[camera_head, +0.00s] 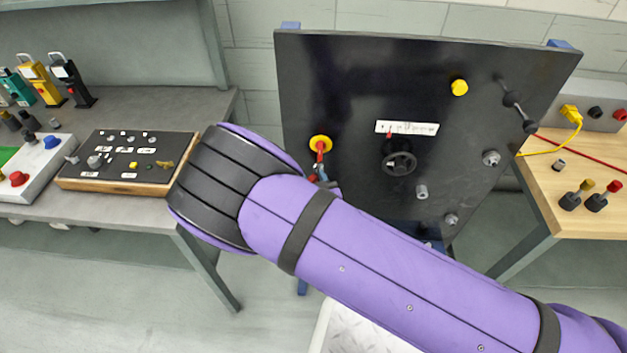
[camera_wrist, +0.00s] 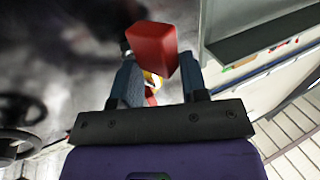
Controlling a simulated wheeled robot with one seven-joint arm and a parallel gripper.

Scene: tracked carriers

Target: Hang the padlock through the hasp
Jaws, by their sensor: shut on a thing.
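A red padlock (camera_wrist: 152,48) shows as a red block between the two blue-grey fingers of my gripper (camera_wrist: 158,72) in the wrist view. The gripper is shut on it. In the head view my gripper (camera_head: 323,181) is mostly hidden behind my purple arm, with a bit of red at its tip. On the upright black panel (camera_head: 340,80), a yellow disc with a red handle (camera_head: 319,143) sits just above that tip. A yellow part (camera_wrist: 151,78) shows behind the padlock in the wrist view. I cannot make out the hasp, the shackle or whether they touch.
The panel also bears a black handwheel (camera_head: 399,163), a yellow knob (camera_head: 459,87) and several fittings. A grey bench (camera_head: 120,215) at left holds a control box (camera_head: 125,160) and several upright coloured pieces. A wooden bench (camera_head: 575,220) stands at right with cables.

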